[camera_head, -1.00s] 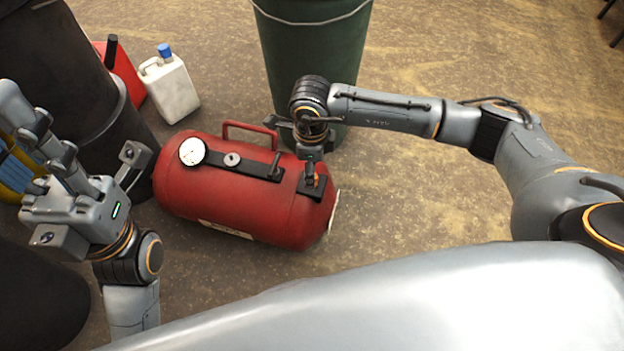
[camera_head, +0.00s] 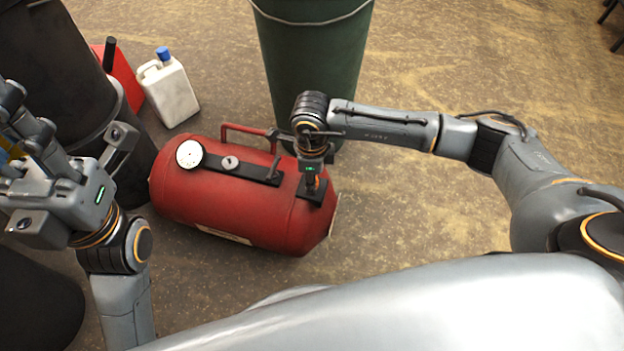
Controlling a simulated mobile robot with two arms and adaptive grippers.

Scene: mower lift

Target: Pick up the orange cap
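A small orange cap (camera_head: 316,183) shows on the black plate (camera_head: 327,198) at the right end of a red tank (camera_head: 240,207). The tank lies on its side on the floor. My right gripper (camera_head: 311,182) points down at the cap, its dark fingertips right at it and hiding part of it. I cannot tell whether the fingers are closed on the cap or only around or beside it. My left gripper (camera_head: 75,180) is at the far left, its fingers spread and empty, away from the tank.
The tank has a round white gauge (camera_head: 190,154) and a red handle (camera_head: 248,131). A green bin (camera_head: 315,60) stands behind it. A white jug (camera_head: 169,90) with a blue cap, a red can (camera_head: 124,75) and a dark bin (camera_head: 50,60) stand at the left.

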